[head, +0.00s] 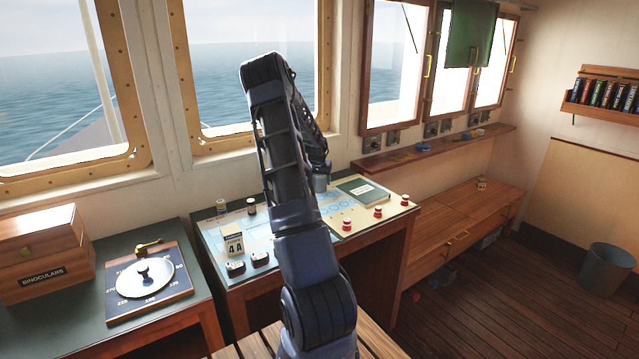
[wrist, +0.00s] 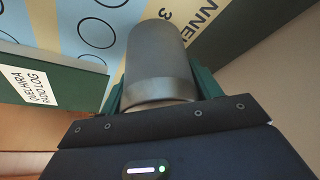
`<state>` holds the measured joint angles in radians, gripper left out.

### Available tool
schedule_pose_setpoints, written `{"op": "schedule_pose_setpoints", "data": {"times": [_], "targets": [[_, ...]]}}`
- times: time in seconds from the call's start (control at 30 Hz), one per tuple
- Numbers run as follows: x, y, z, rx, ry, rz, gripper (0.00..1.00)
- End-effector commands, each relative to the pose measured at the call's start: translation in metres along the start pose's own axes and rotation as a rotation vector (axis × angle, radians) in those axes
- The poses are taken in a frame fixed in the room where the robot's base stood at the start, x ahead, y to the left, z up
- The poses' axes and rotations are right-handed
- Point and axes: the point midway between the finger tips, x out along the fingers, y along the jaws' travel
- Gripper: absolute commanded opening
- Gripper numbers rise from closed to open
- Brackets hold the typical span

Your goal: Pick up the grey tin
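The grey tin (wrist: 158,60) is a plain cylinder with a paler band at its near end, seen in the middle of the wrist view. The green fingers of my gripper (wrist: 160,90) lie close along both its sides, with no clear gap, so my gripper appears shut on it. In the head view the tin (head: 321,184) shows small under the end of my arm, above the chart table and left of the green book. My arm hides part of that area. I cannot tell whether the tin's base touches the table.
The green logbook (head: 362,190) lies close to the tin; it also fills the left of the wrist view (wrist: 50,85). Red-topped pieces (head: 378,211) stand on the chart table (head: 345,240). A day calendar (head: 233,243) and small jars stand left of my arm. Windows rise behind.

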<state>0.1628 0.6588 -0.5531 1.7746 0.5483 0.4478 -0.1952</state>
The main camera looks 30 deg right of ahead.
Motion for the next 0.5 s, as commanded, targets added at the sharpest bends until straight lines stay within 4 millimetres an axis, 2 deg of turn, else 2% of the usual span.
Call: {"op": "schedule_pose_setpoints", "data": {"times": [0.03,0.07,0.1,0.37,0.5], "targets": [[0.000,0.000,0.000,0.000,0.000,0.000,0.41],[0.000,0.000,0.000,0.000,0.000,0.000,0.35],[0.000,0.000,0.000,0.000,0.000,0.000,0.35],[-0.003,0.000,-0.002,0.000,0.001,0.000,0.34],[-0.016,-0.001,-0.008,-0.001,0.004,-0.002,0.34]]}}
